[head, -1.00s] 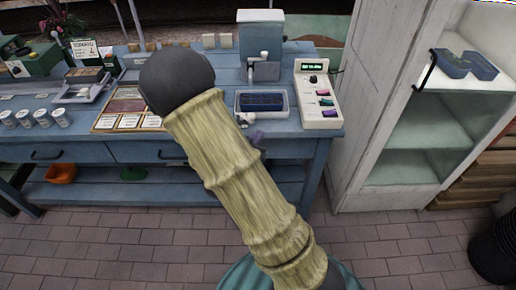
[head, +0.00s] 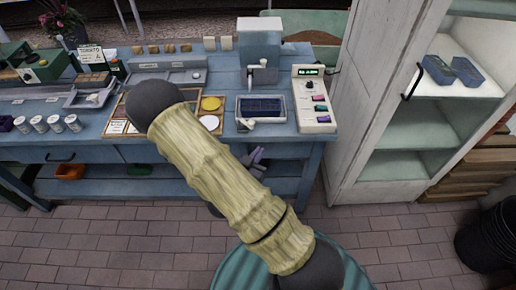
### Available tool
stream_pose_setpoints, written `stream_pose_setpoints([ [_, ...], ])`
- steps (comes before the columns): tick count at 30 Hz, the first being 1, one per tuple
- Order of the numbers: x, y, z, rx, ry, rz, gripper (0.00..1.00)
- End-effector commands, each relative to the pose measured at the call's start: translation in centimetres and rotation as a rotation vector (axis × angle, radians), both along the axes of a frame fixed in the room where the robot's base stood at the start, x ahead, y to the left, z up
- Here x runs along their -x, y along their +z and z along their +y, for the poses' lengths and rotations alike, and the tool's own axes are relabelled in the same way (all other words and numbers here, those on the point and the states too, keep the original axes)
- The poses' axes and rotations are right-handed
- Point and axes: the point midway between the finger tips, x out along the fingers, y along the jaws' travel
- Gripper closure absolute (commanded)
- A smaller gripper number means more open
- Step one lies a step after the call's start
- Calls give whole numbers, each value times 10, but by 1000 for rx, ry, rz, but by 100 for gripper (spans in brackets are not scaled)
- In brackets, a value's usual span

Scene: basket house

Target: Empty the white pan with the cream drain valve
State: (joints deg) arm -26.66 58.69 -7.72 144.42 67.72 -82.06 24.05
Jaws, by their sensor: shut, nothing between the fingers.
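The white pan (head: 238,106) sits on the blue bench, left of the control box, with a dark blue inside. A small cream valve (head: 246,124) shows at its front left corner, with a pale bar running right from it along the pan's front. Whether the valve is open is too small to tell. My gripper (head: 257,156) shows as purple-grey fingers in front of the bench edge, below the pan and apart from it. It is shut and empty, and partly hidden behind my arm.
A white control box (head: 313,100) with coloured switches stands right of the pan. A grey-blue dispenser (head: 260,50) stands behind it. A yellow disc (head: 211,103) lies to the left. A white cabinet (head: 385,110) stands right of the bench. The tiled floor in front is clear.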

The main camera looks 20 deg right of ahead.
Motion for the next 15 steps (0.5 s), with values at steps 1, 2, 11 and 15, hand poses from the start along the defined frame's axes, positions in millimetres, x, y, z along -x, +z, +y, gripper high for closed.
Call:
stream_pose_setpoints([
  [1,2,4,0,2,1,4,100],
  [2,2,4,0,2,2,4,100],
  [11,5,0,1,1,1,1,100],
  [15,5,0,1,0,1,0,100],
])
